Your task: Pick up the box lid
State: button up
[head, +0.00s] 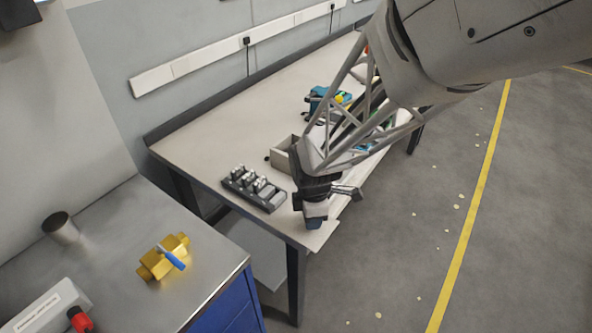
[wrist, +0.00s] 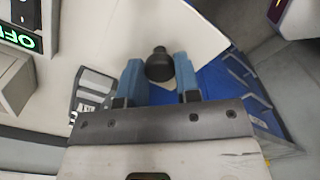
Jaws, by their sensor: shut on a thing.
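My gripper (head: 315,222) is at the near corner of the long workbench in the head view, pointing down. In the wrist view, its two blue fingers (wrist: 158,82) are on either side of a round black knob (wrist: 158,65) and shut on it. The knob looks like the handle of the box lid. The lid's pale plate is hard to tell from the pale bench top, so I cannot tell whether it is raised. An open beige box (head: 284,157) stands on the bench behind my gripper, partly hidden by my arm.
A dark tray with several grey parts (head: 254,188) lies left of my gripper on the workbench (head: 215,135). A teal item (head: 318,98) is farther back. A metal-topped blue cabinet (head: 228,306) holds a brass part (head: 160,258) and a cup (head: 60,227). The floor to the right is clear.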

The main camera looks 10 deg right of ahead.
aim_at(323, 241)
jog(key=shift+s+d+r, duration=0.1)
jog(key=shift+s+d, duration=0.05)
jog(key=shift+s, duration=1.15)
jog(key=shift+s+d+r, duration=0.15)
jog(key=shift+s+d, duration=0.05)
jog(key=shift+s, duration=1.15)
jog(key=shift+s+d+r, duration=0.1)
jog(key=shift+s+d, duration=0.05)
jog(key=shift+s, duration=1.15)
jog(key=w+r, duration=0.3)
jog(key=w, duration=1)
jog(key=w+r, duration=0.4)
jog(key=w, duration=0.8)
jog(key=w+r, duration=0.3)
jog(key=w, duration=1)
jog(key=shift+w+a+r, duration=0.2)
jog(key=shift+w+a, duration=0.1)
jog(key=shift+f, duration=0.2)
jog(key=shift+f, duration=3.15)
jog(key=shift+f, duration=0.45)
